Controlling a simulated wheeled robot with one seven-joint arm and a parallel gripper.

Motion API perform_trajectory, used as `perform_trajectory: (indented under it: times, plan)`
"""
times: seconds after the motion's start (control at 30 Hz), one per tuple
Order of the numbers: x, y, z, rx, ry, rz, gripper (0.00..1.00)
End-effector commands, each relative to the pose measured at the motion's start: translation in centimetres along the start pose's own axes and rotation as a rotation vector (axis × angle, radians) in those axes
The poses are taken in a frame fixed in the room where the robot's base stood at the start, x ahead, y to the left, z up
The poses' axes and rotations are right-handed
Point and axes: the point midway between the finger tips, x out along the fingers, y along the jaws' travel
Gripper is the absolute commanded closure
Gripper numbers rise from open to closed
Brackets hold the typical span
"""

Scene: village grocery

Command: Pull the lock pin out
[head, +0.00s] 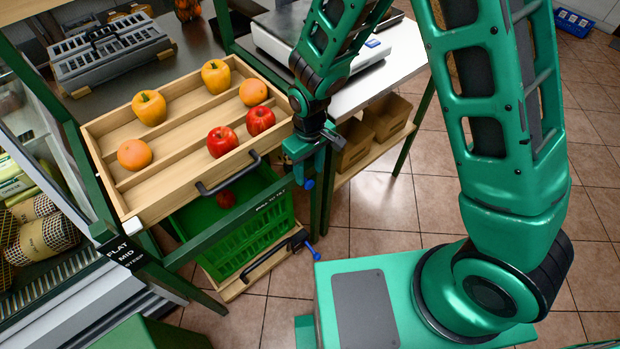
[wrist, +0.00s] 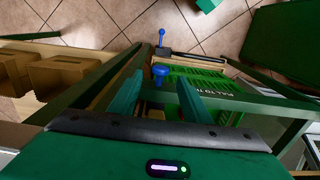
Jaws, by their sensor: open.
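A lock pin with a blue knob (head: 309,184) sits at the right front of the green frame, just below my gripper (head: 303,160) in the head view. In the wrist view the blue knob (wrist: 160,70) shows between the tips of my two green fingers, in front of a green frame bar. My gripper (wrist: 160,80) is open, with a gap on either side of the knob. I cannot tell how far the fingers reach along the knob. The pin's shaft is hidden. A second blue knob (head: 313,252) stands lower down; it also shows in the wrist view (wrist: 161,32).
A wooden tray (head: 190,205) with peppers, apples and oranges has a dark front handle (head: 228,172). A green crate (head: 240,245) is below it. A counter with a scale (head: 285,30) and cardboard boxes (head: 386,116) stands to the right. Tiled floor (head: 385,215) is clear in front.

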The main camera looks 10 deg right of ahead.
Motion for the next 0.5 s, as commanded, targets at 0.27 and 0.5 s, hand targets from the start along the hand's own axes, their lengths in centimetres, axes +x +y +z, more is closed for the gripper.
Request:
perform_trajectory:
  times: [0.27, 0.5]
  plan:
    - [3.8, 0.0, 0.0, 0.000, -0.001, 0.000, 0.56]
    - [5.0, 0.0, 0.0, 0.000, 0.001, 0.000, 0.56]
